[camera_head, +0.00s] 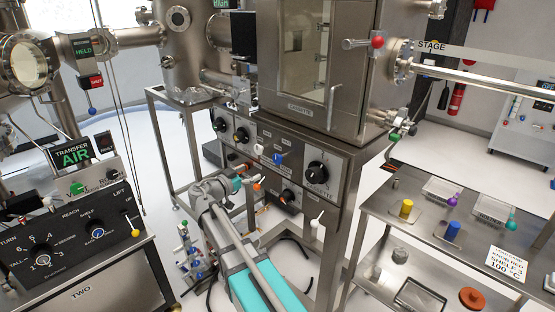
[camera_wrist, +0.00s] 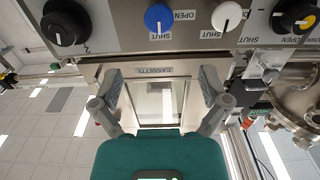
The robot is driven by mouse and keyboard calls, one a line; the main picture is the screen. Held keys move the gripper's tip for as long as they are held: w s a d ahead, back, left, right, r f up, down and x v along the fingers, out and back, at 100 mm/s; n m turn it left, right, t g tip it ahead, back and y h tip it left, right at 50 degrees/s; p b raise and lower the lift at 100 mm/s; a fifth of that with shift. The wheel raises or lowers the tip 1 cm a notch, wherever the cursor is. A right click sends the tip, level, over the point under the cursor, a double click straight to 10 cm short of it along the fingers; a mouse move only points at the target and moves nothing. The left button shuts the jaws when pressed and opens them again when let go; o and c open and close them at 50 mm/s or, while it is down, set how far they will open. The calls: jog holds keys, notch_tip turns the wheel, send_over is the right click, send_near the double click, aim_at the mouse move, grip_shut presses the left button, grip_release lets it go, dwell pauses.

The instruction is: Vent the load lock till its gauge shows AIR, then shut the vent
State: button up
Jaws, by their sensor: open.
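My gripper (camera_head: 255,183) is open and empty in front of the valve panel (camera_head: 250,142). In the wrist view its two fingers (camera_wrist: 158,95) are spread, with nothing between them. The panel carries a blue knob (camera_head: 278,158) and a white knob (camera_head: 258,151). In the wrist view the blue knob (camera_wrist: 158,18) and white knob (camera_wrist: 226,16) have OPEN and SHUT labels; both pointers appear to be at SHUT. My gripper is apart from both. I cannot read which knob is the vent. A green display (camera_head: 221,3), cut off at the top edge, seems to read HIGH.
A windowed door marked CASSETTE (camera_head: 303,106) is above the panel. A large black knob (camera_head: 317,172) is right of the blue one. The left console has a TRANSFER display (camera_head: 75,156) reading AIR. A steel bench (camera_head: 400,222) with small coloured parts stands right.

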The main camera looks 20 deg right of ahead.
aim_at(275, 159)
jog(key=x, duration=1.2)
jog(key=shift+w+d, duration=0.1)
jog(key=shift+d, duration=0.15)
jog(key=shift+c, duration=0.2)
jog(key=c, duration=1.1)
